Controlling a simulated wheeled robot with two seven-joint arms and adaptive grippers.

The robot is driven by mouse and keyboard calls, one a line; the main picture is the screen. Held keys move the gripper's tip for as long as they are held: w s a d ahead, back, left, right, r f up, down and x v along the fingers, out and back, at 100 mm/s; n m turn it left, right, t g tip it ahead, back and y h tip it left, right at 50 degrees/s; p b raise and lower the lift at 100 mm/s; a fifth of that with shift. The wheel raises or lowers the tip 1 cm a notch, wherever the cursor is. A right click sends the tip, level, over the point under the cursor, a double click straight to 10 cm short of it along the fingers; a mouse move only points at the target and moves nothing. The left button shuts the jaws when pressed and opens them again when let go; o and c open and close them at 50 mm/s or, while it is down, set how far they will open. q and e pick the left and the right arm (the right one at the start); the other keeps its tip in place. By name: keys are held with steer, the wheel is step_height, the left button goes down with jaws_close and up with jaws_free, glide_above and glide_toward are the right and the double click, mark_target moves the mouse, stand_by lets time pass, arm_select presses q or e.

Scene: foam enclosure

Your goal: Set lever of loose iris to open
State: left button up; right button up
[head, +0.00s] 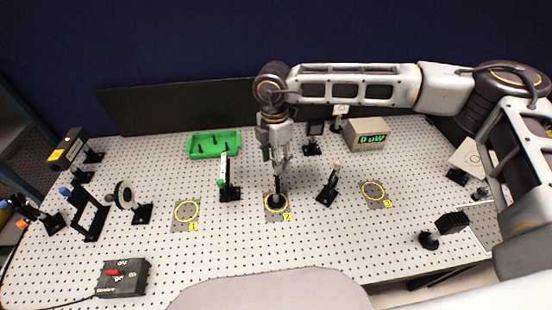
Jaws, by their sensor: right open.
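My right gripper (279,165) hangs down over the middle of the board, with its arm coming in from the right. It is open. Directly below it, a black post mount (277,201) stands on the yellow ring of the pad marked 2 (270,213). The fingers are at the top of this mount and hide its upper part, so I cannot tell whether it is the loose iris or see a lever. I cannot tell whether the fingers touch it. My left gripper is not in view.
A mount with a green-edged plate (223,175) stands close to the left, and a dark post mount (328,186) close to the right. Pads 1 (186,211) and 3 (373,191) are empty. A green tray (213,145) and meter box (367,134) stand behind. A switch box (123,278) is front left.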

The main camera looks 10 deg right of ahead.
steer(key=shift+f, duration=0.65)
jaws_close()
